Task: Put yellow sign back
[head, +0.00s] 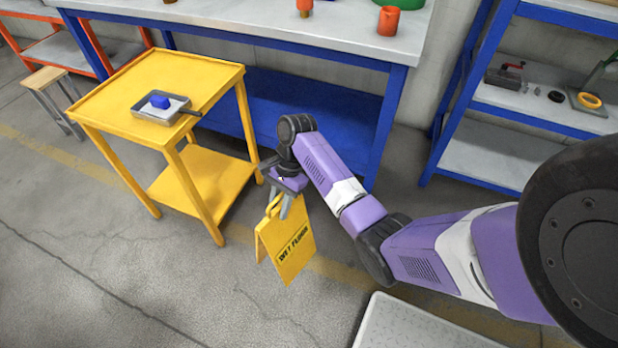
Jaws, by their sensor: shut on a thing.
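The yellow sign (287,243) is a folding floor sign with dark lettering, in the middle of the head view. My gripper (285,204) points down and is shut on the top of the sign. The sign hangs slightly tilted, just right of the yellow cart. Whether its lower edge touches the floor I cannot tell. The fingertips are partly hidden by the sign.
Behind is a blue workbench (250,45). A pale platform (410,328) lies front right. Floor at front left is clear.

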